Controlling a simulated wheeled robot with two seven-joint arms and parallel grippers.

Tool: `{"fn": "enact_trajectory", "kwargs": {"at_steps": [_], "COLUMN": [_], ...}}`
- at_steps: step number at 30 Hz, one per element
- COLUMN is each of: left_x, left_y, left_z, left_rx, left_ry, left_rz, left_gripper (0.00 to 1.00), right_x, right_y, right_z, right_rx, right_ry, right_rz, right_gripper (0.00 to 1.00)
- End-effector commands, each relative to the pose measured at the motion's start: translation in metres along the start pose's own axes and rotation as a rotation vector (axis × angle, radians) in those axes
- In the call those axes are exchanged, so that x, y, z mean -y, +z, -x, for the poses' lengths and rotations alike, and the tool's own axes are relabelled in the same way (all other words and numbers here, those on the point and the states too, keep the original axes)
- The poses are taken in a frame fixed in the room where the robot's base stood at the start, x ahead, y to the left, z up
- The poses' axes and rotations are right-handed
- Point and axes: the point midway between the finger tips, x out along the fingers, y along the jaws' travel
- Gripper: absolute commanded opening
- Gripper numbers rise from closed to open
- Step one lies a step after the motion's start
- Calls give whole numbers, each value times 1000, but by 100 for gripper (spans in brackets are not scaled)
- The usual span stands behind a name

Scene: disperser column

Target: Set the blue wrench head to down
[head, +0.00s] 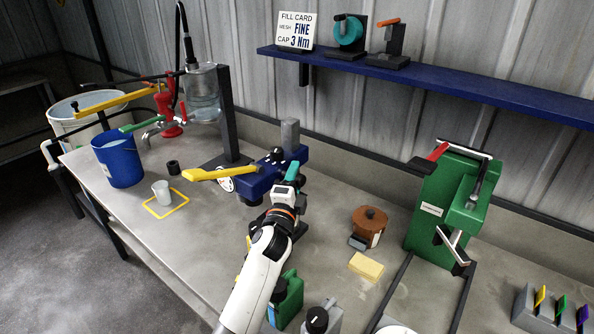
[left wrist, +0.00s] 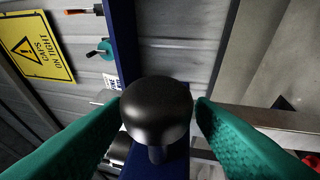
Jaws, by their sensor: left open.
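The blue wrench head (head: 262,178) sits on the bench beside a grey post, with a yellow lever (head: 210,174) reaching left from it. A small black knob (head: 277,154) shows on top of it. My left gripper (head: 291,172) is at the right side of the blue head, its teal fingers partly hidden by the wrist. In the left wrist view a round black knob (left wrist: 156,108) on a short stem stands between the open teal fingers (left wrist: 158,112). I cannot tell whether either finger touches it. My right gripper is not in view.
A blue bucket (head: 118,160), a cup (head: 161,192) on a yellow-edged square and a glass column (head: 203,95) stand left. A copper pot (head: 370,222), a yellow sponge (head: 366,267) and a green press (head: 440,210) stand right. A green can (head: 288,300) is near my forearm.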

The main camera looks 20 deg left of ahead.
Motion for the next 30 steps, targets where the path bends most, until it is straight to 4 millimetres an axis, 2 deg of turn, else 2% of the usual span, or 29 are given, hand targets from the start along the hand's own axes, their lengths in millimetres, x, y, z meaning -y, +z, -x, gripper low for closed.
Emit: {"fn": "enact_trajectory", "kwargs": {"at_steps": [3,5,16,25,26,30], "left_x": [0,0,0,1,1,2], "left_y": [1,0,0,0,0,0], "left_z": [-13,-18,-22,-22,-22,-21], "left_rx": [1,0,1,1,1,1], "left_ry": [0,0,-1,-1,-1,-1], "left_rz": [1,2,1,1,1,1], "left_gripper": [50,50,50,3,0,0], "right_x": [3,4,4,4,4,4], "right_y": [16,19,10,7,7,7], "right_z": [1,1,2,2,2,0], "right_rx": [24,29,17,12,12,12], "right_ry": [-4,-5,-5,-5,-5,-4], "right_rz": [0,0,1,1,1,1], "right_gripper": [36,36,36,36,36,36]}}
